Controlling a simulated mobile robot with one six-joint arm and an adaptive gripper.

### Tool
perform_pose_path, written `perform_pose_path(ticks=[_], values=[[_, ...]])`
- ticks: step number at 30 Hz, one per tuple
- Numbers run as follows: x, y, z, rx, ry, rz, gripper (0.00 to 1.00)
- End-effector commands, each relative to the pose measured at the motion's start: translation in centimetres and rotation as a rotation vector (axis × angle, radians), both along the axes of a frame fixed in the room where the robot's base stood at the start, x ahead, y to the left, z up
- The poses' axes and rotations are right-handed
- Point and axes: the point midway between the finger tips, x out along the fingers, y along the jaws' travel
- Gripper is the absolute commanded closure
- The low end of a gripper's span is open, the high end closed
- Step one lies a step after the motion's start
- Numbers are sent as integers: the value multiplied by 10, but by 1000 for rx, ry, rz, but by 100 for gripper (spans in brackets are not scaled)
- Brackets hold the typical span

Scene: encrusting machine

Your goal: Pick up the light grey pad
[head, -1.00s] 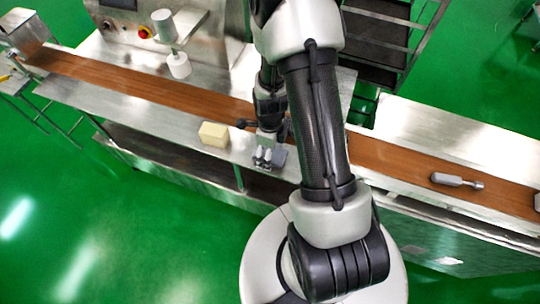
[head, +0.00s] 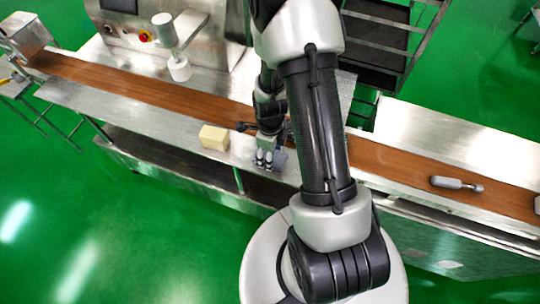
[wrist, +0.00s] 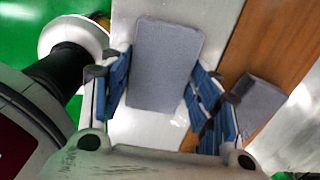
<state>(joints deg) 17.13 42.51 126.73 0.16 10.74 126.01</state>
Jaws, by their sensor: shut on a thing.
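The light grey pad (wrist: 166,62) is a flat rectangular block between the two blue-lined fingers of my gripper (wrist: 160,78) in the wrist view. The gripper is shut on it, with the pad's far end reaching past the fingertips. In the head view my gripper (head: 264,160) is at the metal ledge in front of the brown belt. Only a grey edge of the pad (head: 280,160) shows beside the fingers there. I cannot tell whether the pad touches the ledge.
A pale yellow block (head: 214,137) stands on the ledge left of my gripper. A grey tool (head: 456,183) lies on the brown belt (head: 390,164) at right. Another grey block (wrist: 258,99) shows at right in the wrist view. The ledge farther left is clear.

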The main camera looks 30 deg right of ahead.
Motion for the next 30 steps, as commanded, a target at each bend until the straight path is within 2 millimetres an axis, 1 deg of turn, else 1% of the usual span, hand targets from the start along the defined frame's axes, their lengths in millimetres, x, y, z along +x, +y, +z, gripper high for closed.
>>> perform_pose_path(ticks=[5, 8, 11, 14, 21, 24, 27, 30], values=[[0, 0, 7, 0, 0, 0, 66], [0, 0, 17, 0, -1, 0, 66], [0, 0, 34, -1, -2, 0, 66], [1, 0, 60, -1, -5, 0, 66], [1, -1, 132, -2, -5, 0, 66], [1, 0, 156, -2, -5, 0, 66], [1, 0, 175, -1, -3, 0, 66], [0, 0, 188, -1, -2, 0, 66]])
